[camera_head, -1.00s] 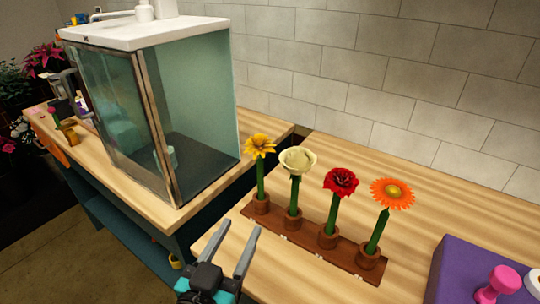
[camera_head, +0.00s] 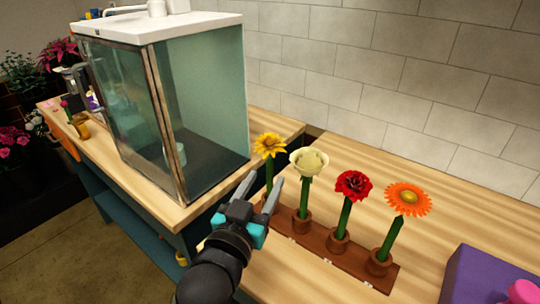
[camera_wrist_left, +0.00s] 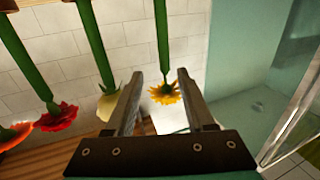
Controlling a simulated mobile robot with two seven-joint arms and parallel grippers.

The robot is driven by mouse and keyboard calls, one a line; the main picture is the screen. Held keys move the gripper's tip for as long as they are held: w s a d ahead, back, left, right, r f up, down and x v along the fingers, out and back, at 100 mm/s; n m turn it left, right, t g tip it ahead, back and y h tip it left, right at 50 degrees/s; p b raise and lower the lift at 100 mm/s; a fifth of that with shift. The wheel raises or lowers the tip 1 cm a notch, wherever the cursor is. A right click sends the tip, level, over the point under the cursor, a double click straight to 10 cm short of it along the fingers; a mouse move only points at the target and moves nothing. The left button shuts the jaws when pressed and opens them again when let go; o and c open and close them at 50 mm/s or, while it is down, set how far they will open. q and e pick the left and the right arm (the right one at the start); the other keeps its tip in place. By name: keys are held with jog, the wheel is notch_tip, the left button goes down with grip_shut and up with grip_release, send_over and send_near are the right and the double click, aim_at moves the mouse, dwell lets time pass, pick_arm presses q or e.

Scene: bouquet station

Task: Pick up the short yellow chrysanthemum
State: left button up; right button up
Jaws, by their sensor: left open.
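The yellow chrysanthemum (camera_head: 270,145) stands upright on a green stem in the leftmost cup of a brown wooden rack (camera_head: 340,261). My left gripper (camera_head: 264,178) is open and empty beside that stem, below the bloom, with its fingers pointing toward it. In the left wrist view, which looks upside down, the yellow bloom (camera_wrist_left: 165,93) and its stem line up with the gap between the open fingers (camera_wrist_left: 160,74). I cannot tell whether the stem is fully between them. The gripper partly hides the leftmost cup. My right gripper is not in view.
A cream flower (camera_head: 311,163), a red flower (camera_head: 354,185) and an orange flower (camera_head: 409,199) stand to the right in the same rack. A glass cabinet (camera_head: 205,110) stands at the left. A purple block (camera_head: 484,275) lies at the lower right.

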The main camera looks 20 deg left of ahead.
aim_at(269, 167)
pick_arm(q)
jog(key=shift+w+a+b, duration=0.15)
jog(key=shift+w+b, duration=0.05)
jog(key=shift+w, duration=1.3)
jog(key=shift+w+a+b, duration=0.1)
jog(key=shift+w+b, duration=0.05)
jog(key=shift+w, duration=1.35)
grip_shut()
